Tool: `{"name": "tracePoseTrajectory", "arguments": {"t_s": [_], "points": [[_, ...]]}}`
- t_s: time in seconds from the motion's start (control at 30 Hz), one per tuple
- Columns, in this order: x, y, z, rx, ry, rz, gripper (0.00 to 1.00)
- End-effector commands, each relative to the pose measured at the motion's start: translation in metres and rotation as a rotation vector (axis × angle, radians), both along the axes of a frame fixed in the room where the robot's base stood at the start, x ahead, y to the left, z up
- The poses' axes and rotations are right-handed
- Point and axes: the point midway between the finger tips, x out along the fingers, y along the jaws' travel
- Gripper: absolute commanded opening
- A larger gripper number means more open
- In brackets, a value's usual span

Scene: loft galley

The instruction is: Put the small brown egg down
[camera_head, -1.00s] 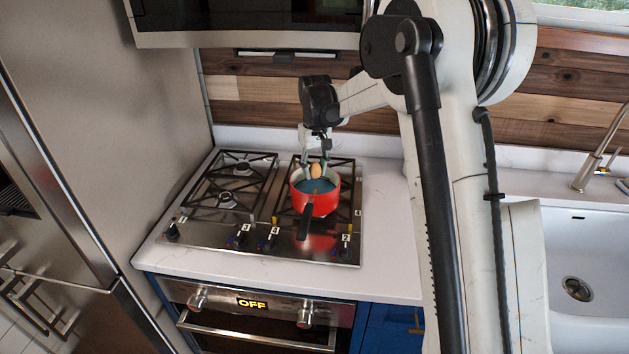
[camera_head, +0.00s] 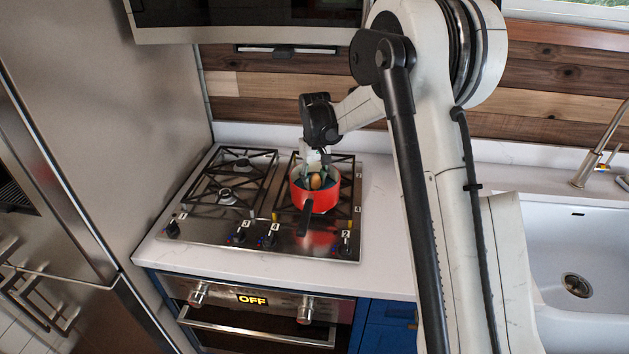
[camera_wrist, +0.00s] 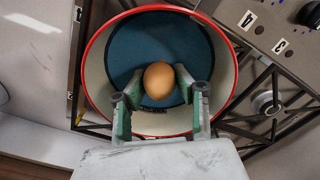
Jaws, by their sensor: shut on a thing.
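The small brown egg (camera_wrist: 159,81) is between the two fingertips of my gripper (camera_wrist: 158,88) in the wrist view. It also shows in the head view (camera_head: 316,182), inside the opening of a red pot. My gripper (camera_head: 317,172) is shut on the egg and reaches down into the pot from above. The pot (camera_head: 318,202) is red outside and pale inside, with a dark handle toward the front. In the wrist view the pot's red rim (camera_wrist: 88,62) surrounds the egg, over a dark blue surface. I cannot tell whether the egg touches that surface.
The pot stands on the right side of a gas cooktop (camera_head: 205,232) with black grates. A fridge (camera_head: 60,130) stands at the left. White counter (camera_head: 388,220) lies clear right of the cooktop, then a sink (camera_head: 570,240). A hood (camera_head: 245,25) hangs above.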

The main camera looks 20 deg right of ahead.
Motion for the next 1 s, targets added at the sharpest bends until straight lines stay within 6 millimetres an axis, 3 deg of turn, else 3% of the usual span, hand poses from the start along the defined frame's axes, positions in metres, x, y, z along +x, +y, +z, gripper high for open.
{"name": "tracePoseTrajectory", "arguments": {"t_s": [0.07, 0.1, 0.2, 0.67, 1.0], "points": [[0.000, 0.000, -0.003, 0.000, 0.000, 0.000, 0.03], [0.000, 0.000, -0.002, 0.000, 0.000, 0.000, 0.32], [0.000, 0.000, -0.001, 0.000, 0.000, 0.000, 0.45], [0.000, 0.000, 0.010, 0.000, 0.000, 0.000, 0.46], [0.000, 0.000, 0.062, 0.000, 0.000, 0.000, 0.46]]}}
